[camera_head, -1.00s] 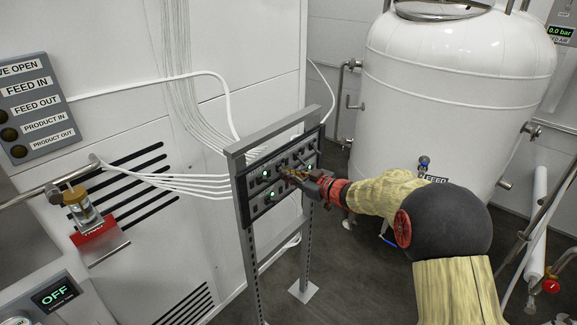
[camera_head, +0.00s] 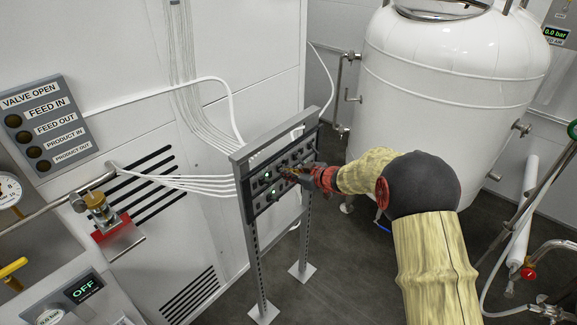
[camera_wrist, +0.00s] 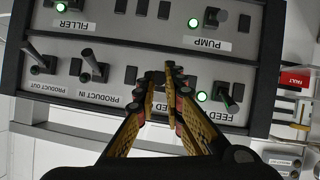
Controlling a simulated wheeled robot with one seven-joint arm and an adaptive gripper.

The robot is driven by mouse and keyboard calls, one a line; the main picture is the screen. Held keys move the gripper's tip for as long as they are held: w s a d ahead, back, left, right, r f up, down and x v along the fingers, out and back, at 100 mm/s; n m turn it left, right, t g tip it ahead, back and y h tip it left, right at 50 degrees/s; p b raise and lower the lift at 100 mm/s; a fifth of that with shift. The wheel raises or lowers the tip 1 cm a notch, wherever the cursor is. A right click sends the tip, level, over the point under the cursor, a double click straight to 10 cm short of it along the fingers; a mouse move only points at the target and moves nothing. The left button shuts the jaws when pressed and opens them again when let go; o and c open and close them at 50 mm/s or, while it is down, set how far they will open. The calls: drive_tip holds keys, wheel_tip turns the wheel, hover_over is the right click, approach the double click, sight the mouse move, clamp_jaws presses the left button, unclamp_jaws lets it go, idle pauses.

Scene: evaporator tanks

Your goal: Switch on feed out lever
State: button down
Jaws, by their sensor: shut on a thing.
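The control panel (camera_head: 256,205) stands in a grey metal frame and carries levers and small green lights. In the wrist view it appears upside down. My gripper (camera_wrist: 167,75) is at the lower row, just above the partly covered FEED OUT label (camera_wrist: 152,107). The fingers are closed around the feed out lever, which they mostly hide; its exact angle cannot be told. My gripper also shows in the head view (camera_head: 290,174), against the panel. The feed in lever (camera_wrist: 225,97), beside a lit green light (camera_wrist: 201,96), is close to the right finger.
The product in lever (camera_wrist: 91,60) and product out lever (camera_wrist: 35,55) are left of my gripper in the wrist view. A VALVE OPEN board (camera_head: 50,140) has dark lamps. A white tank (camera_head: 440,110) stands behind my arm. Some grey floor is clear around the panel stand.

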drive_tip(key=shift+r+p, duration=0.1)
drive_tip(key=shift+p, duration=0.25)
drive_tip(key=c, duration=1.9)
unclamp_jaws()
drive_tip(key=v, duration=1.2)
drive_tip(key=shift+w, duration=0.1)
